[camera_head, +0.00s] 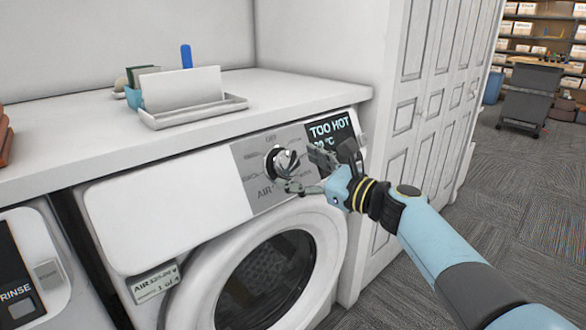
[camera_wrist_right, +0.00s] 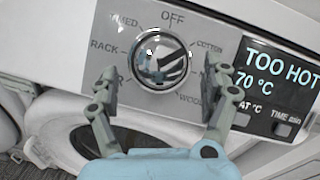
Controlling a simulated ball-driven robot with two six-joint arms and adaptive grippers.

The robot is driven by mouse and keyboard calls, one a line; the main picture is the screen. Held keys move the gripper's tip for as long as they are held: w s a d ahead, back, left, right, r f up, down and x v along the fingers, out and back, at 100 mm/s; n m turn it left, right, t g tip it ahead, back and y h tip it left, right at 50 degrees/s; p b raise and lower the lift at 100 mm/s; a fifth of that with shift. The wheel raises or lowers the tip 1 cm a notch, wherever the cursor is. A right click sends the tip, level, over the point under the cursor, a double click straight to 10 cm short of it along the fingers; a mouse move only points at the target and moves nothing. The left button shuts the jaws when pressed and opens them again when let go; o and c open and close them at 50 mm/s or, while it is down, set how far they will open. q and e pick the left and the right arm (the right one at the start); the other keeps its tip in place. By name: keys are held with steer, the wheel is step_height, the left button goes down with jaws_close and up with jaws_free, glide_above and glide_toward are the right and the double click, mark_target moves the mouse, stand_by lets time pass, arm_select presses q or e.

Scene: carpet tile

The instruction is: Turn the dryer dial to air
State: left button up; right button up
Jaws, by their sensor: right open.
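The dryer (camera_head: 200,195) is white, with a grey dial panel. The round silver dial (camera_head: 280,162) also shows in the right wrist view (camera_wrist_right: 160,58), where its dark pointer line slants up to the right, toward the COTTON label. The AIR label (camera_head: 264,191) is at the dial's lower left; in the wrist view a finger covers most of it. My right gripper (camera_head: 303,170) is open in front of the panel, its fingers on either side of the dial with gaps in the wrist view. I cannot tell its depth from the dial. My left gripper is out of view.
A display (camera_wrist_right: 270,75) right of the dial reads TOO HOT, 70 °C. A tray (camera_head: 195,115) with a white card stands on the counter (camera_head: 290,92). An AIR card (camera_head: 155,283) is on the dryer's lower front. A panelled closet (camera_head: 420,80) stands close on the right.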

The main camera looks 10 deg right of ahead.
steer(key=shift+x, duration=1.2)
steer(key=c, duration=1.2)
steer(key=shift+o, duration=0.2)
